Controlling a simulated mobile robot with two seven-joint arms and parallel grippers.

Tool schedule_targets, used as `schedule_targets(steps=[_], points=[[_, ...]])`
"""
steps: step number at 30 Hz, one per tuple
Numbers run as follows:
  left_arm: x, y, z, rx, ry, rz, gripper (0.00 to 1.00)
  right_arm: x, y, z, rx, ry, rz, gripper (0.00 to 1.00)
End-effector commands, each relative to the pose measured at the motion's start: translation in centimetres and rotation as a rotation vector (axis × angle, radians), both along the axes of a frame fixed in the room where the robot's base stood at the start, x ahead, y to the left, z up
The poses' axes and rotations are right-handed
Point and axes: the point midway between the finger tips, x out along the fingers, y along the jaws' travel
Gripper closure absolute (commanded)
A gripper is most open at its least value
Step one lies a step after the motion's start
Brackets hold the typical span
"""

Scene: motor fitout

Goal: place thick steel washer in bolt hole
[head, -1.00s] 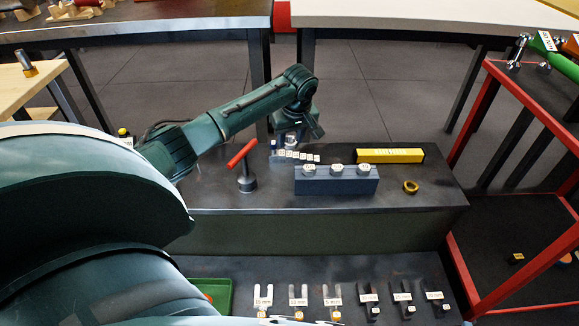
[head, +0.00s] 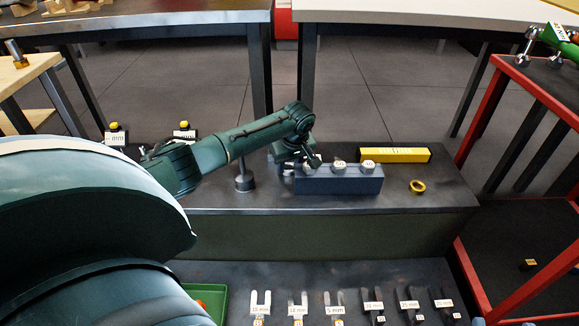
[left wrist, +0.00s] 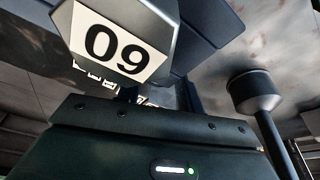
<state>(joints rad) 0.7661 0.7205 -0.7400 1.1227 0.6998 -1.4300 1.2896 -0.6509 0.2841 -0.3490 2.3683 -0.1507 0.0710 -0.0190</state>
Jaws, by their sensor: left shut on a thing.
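My left gripper (head: 311,162) is at the left end of a blue-grey block (head: 345,185) on the dark bench. It is shut on a grey six-sided piece labelled 09 (left wrist: 118,42), which shows large in the left wrist view. The fingertips are mostly hidden. Two similar pieces with white labels, a middle one (head: 338,168) and a right one (head: 368,165), stand on top of the block. A yellow ring (head: 417,186) lies on the bench to the right of the block. I cannot make out a thick steel washer or an empty bolt hole. My right gripper is out of view.
A yellow bar (head: 395,155) lies behind the block. A round-based post (head: 244,178) stands left of the block, its upper part behind my arm. Labelled forked pieces (head: 261,303) line the lower front shelf. A red-framed stand (head: 480,130) is at the right.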

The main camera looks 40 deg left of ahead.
Motion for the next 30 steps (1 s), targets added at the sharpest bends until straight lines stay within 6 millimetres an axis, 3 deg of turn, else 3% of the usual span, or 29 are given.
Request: schedule_targets(steps=[8,9,16,25,30], points=[[0.0,0.0,-0.2,-0.001,0.000,0.000,0.89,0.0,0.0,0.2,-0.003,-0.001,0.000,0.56],[0.0,0.0,-0.2,0.000,0.000,0.000,0.60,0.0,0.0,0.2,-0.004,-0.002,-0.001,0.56],[0.0,0.0,-0.1,0.000,0.000,0.000,0.42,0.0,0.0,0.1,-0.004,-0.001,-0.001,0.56],[0.0,0.1,0.2,0.001,-0.002,0.000,0.42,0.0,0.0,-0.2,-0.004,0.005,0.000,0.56],[-0.2,-0.5,3.0,0.000,-0.002,-0.001,0.42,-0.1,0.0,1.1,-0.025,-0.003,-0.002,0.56]])
